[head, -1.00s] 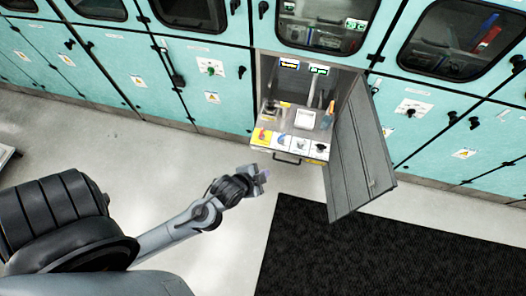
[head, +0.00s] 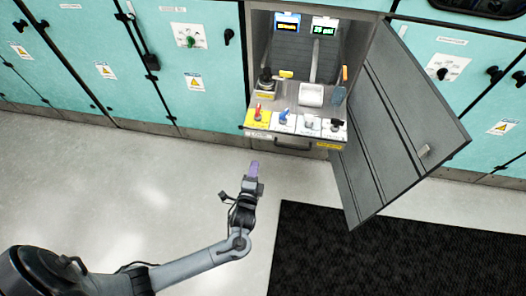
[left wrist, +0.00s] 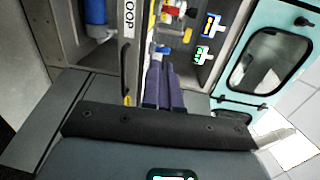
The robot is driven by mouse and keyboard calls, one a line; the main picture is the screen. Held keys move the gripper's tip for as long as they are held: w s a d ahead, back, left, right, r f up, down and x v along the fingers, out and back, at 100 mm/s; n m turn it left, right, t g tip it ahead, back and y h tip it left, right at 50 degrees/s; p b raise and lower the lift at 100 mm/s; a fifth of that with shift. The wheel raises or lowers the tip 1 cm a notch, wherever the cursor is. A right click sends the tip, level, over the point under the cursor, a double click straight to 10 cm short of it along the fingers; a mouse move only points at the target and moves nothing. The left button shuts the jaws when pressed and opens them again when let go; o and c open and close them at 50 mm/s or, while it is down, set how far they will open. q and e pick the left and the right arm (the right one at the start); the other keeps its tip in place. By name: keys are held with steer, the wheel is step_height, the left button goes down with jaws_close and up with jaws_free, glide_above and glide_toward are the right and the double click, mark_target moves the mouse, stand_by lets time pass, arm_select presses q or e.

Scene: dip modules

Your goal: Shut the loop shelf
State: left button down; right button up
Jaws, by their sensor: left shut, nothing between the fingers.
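The loop shelf (head: 265,136) is pulled out of an open cabinet bay in the head view. It carries red, blue, white and black knobs and has a dark handle (head: 293,146) on its front. In the left wrist view, its front strip (left wrist: 129,60) bears the letters "OOP", the rest cut off. My left gripper (head: 254,167) is in front of the shelf's left part, purple fingers pointing toward it. The fingers also show together in the left wrist view (left wrist: 162,82), beside the strip, with nothing between them. Contact with the shelf cannot be told. My right gripper is not in view.
A grey cabinet door (head: 405,115) stands open to the right of the shelf and juts over the floor. Teal cabinets (head: 90,60) line the wall. A black mat (head: 390,255) lies at lower right. The pale floor (head: 130,190) at left is clear.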

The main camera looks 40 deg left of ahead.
arm_select(q)
steer(key=w+f+t+b, duration=0.1)
steer(key=w+f+b, duration=0.35)
steer(key=b, duration=0.95)
glide_toward(270, 131)
steer(key=x, duration=0.5)
steer(key=shift+w+f, duration=0.15)
steer(key=shift+w, duration=0.25)
steer(key=shift+w+a, duration=0.2)
steer(key=shift+w, duration=0.3)
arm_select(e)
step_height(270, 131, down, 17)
arm_select(q)
steer(key=shift+a, duration=0.1)
